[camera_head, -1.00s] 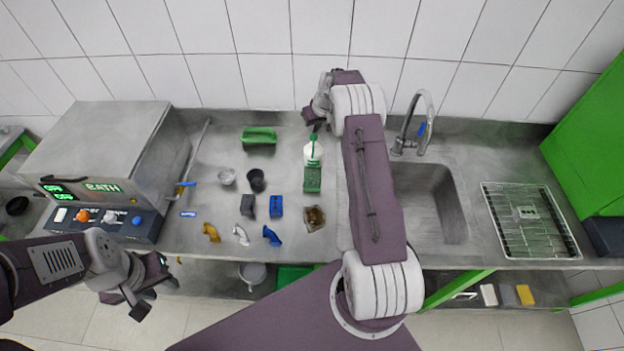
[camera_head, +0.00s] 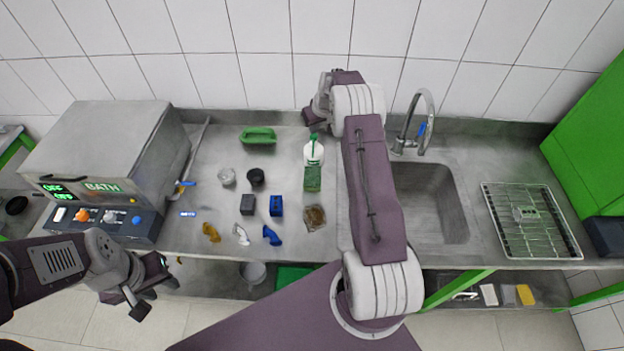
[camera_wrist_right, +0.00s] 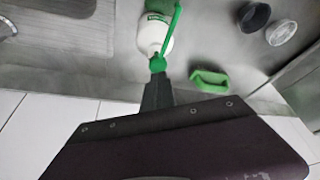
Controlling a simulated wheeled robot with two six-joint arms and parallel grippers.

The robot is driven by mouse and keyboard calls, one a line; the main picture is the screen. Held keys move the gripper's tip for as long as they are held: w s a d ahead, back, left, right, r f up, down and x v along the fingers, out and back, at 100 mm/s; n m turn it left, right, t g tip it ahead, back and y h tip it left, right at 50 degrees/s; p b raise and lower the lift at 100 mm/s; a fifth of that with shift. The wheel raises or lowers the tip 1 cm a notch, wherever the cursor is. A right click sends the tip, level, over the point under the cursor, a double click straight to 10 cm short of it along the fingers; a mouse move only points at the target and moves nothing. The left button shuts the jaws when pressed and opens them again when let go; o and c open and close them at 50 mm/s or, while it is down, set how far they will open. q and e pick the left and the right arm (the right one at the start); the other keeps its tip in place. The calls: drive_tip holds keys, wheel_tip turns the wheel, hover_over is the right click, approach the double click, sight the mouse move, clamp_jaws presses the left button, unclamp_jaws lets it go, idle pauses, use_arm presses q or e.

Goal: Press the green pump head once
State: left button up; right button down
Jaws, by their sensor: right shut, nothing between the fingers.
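The pump bottle (camera_head: 313,155) is white with a green label and stands upright on the steel counter. Its green pump head (camera_head: 315,136) is on top; in the right wrist view the green head (camera_wrist_right: 158,63) and its long spout lie just beyond my fingertips. My right gripper (camera_head: 311,120) is shut and empty, close to the pump head; the right wrist view shows its closed fingers (camera_wrist_right: 157,82) at the head's edge. I cannot tell whether they touch. My left gripper (camera_head: 148,290) hangs in front of the counter, its fingers apart, empty.
The bath unit (camera_head: 95,160) stands far left. A sink (camera_head: 430,200) with a faucet (camera_head: 411,125) is right.

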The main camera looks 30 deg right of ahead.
drive_tip(key=shift+s+f+b, duration=0.1)
drive_tip(key=shift+f+b, duration=0.8)
drive_tip(key=shift+f, duration=0.4)
drive_tip(key=shift+r+p, duration=0.75)
drive_tip(key=shift+r, duration=0.6)
wheel_tip(320, 180, up, 6)
drive_tip(key=p, duration=0.4)
